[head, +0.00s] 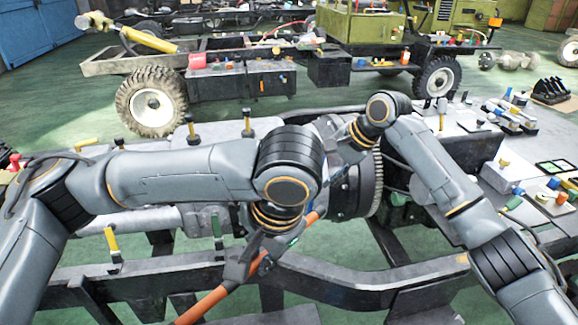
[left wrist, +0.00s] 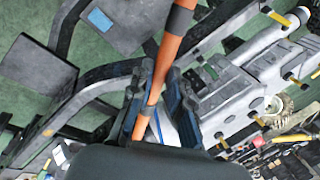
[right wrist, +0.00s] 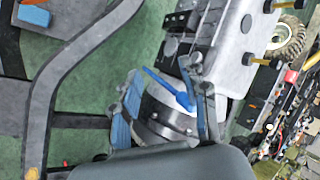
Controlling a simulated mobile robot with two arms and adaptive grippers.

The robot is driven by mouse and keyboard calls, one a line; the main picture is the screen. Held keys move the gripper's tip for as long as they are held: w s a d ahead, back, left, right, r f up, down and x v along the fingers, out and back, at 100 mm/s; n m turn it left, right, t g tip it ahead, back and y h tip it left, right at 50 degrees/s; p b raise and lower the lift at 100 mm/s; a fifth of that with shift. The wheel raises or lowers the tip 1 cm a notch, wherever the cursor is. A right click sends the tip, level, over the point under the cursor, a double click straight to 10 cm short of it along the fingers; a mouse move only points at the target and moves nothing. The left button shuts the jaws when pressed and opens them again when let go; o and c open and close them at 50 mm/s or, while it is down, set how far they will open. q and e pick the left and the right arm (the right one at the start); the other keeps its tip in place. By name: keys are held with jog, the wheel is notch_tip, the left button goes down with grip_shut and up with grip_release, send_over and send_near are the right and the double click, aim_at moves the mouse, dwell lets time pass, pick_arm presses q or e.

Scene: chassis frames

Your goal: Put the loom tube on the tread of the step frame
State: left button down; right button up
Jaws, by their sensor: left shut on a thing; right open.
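The loom tube is a long orange tube (head: 205,304) with dark bands, slanting from the bottom edge up to the right in the head view. My left gripper (head: 256,262) is shut around it, and the tube runs between its fingers in the left wrist view (left wrist: 171,48). The tube's lower end is out of the head view. Flat dark plates low among the rails, one with a blue block on it (left wrist: 118,28), may be treads of the step frame; I cannot tell for certain. My right gripper (right wrist: 162,85) is open and empty above a round metal housing.
Dark curved chassis rails (head: 345,290) cross the lower part of the head view. A grey gearbox casting (left wrist: 235,100) with yellow-topped pegs lies beside them. A bench with small parts (head: 540,185) stands at right. A green truck (head: 365,35) stands behind.

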jog(key=s+a+r+g+h, duration=0.2)
jog(key=s+a+r+h, duration=0.15)
jog(key=s+r, duration=0.35)
jog(key=s+a+r+g+h, duration=0.25)
jog(key=s+a+r, duration=0.2)
jog(key=s, duration=0.45)
jog(key=shift+m+t+h, duration=0.35)
jog(key=shift+m+h, duration=0.05)
jog(key=f, duration=0.4)
jog(key=d+f, duration=0.1)
jog(key=f, duration=0.6)
jog(key=shift+s+d+f, duration=0.3)
jog(key=shift+s, duration=0.05)
grip_shut()
pick_arm(q)
jog(key=c, duration=1.2)
grip_release()
